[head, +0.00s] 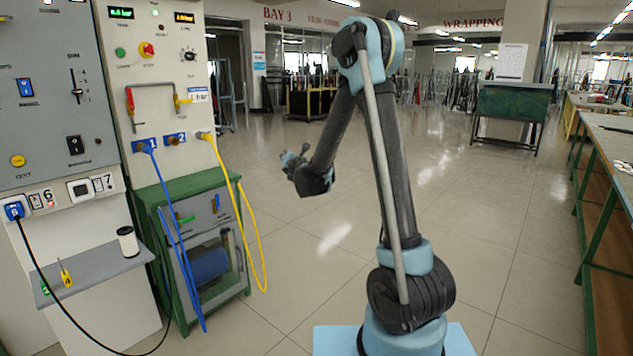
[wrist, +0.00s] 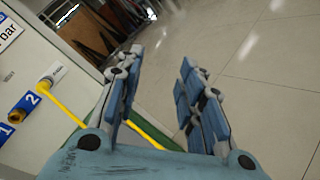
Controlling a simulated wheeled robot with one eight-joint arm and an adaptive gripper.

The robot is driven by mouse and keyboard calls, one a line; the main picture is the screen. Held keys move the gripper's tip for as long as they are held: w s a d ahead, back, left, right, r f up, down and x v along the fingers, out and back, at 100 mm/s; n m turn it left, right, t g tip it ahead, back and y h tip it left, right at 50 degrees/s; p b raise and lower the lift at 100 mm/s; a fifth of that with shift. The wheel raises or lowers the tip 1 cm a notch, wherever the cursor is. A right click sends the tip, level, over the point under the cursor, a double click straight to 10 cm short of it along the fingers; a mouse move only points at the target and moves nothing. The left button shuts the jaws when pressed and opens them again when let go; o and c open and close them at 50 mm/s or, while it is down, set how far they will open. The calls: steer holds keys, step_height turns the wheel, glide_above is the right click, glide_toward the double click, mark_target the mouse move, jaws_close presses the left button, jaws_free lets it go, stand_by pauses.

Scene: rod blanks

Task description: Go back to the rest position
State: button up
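My gripper (head: 291,166) hangs in free air in the head view, at the end of my bent arm, to the right of the grey panels. In the wrist view my gripper (wrist: 160,75) shows two blue and grey fingers standing apart. It is open, with nothing between the fingers. The floor lies beyond the fingertips. In the head view the gripper is small and its fingers are hard to make out.
Control panels (head: 165,90) with knobs and hoses stand at left, above a green cabinet (head: 200,240). A yellow hose (head: 250,235) hangs beside it. A small shelf (head: 95,272) holds a white cylinder (head: 128,241). A long bench (head: 610,150) stands at right. The middle floor is clear.

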steer(key=s+d+r+m+g+h, duration=0.1)
steer(key=s+d+r+m+h, duration=0.1)
steer(key=s+d+m, duration=0.45)
steer(key=s+d+r+m+g+h, duration=0.1)
steer(key=d+m+h, duration=0.2)
steer(key=d, duration=0.7)
steer(key=s+d+f+m+g+h, duration=0.2)
steer(key=s+d+m+g, duration=0.2)
steer(key=s+d+m, duration=0.55)
steer(key=s+d+f+m+g+y, duration=0.1)
steer(key=s+f+m+g, duration=0.1)
steer(key=s, duration=1)
steer(key=s+d+f+m+g+y, duration=0.1)
steer(key=s+f, duration=0.5)
steer(key=s, duration=0.6)
steer(key=s+d+f+m+g+y, duration=0.1)
steer(key=s+f+m+g, duration=0.3)
steer(key=s, duration=0.8)
steer(key=d+m+g, duration=0.1)
steer(key=m, duration=0.1)
steer(key=shift+d+f+m, duration=0.3)
steer(key=shift+f+m, duration=0.05)
steer(key=shift+m, duration=0.05)
steer(key=shift+w+f, duration=0.2)
steer(key=shift+w, duration=0.15)
